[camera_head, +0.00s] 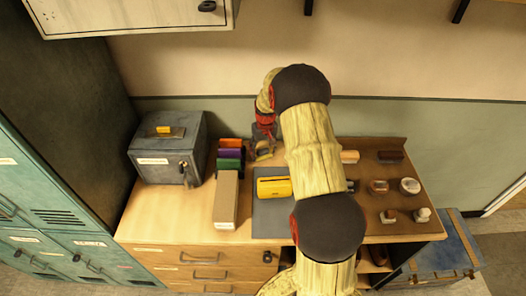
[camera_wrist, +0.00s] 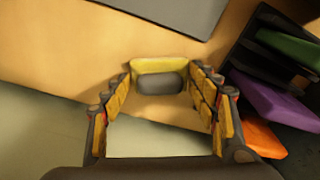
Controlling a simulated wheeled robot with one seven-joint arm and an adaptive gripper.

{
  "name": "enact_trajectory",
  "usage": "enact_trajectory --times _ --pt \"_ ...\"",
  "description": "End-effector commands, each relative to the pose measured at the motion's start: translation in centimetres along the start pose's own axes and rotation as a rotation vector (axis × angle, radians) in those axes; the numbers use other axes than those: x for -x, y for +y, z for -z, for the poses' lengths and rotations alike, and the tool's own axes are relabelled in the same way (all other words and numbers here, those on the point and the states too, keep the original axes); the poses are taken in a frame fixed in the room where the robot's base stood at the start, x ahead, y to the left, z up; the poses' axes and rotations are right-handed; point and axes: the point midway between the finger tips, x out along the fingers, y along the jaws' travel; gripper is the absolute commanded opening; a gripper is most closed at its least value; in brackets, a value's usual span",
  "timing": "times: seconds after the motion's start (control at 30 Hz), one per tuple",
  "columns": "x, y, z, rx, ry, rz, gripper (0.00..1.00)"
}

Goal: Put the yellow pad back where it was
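My gripper (camera_wrist: 160,82) points down over the back of the desk, beside the colour rack and near the wall. In the wrist view a yellow piece (camera_wrist: 165,65) with a dark grey oval face fills the gap between the fingertips. The fingers seem to touch both its sides. I cannot tell for sure that this is the pad. In the head view, my gripper (camera_head: 264,148) is small and partly hidden by my arm. Another yellow block (camera_head: 273,187) lies on the grey mat (camera_head: 270,220), in front of my gripper.
The rack holds green (camera_wrist: 285,47), purple (camera_wrist: 268,103) and orange-red (camera_wrist: 262,138) pieces. A grey box (camera_head: 150,162) with a yellow part on top stands left. A long tan box (camera_head: 226,200) lies beside the mat. Small items stand on the brown board (camera_head: 390,233) at right.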

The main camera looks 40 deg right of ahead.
Motion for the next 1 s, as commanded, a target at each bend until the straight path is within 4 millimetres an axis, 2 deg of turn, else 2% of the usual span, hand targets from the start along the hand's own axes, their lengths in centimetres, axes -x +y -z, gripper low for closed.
enact_trajectory --times 0.23,0.57,0.77,1.0 --pt "0.0 0.0 0.0 0.0 0.0 0.0 0.74" --pt "0.4 0.0 0.1 0.0 0.001 0.0 0.74" --pt "3.0 0.0 0.2 0.0 0.003 -0.001 0.74" --pt "8.0 0.0 0.1 0.0 0.003 -0.001 0.74"
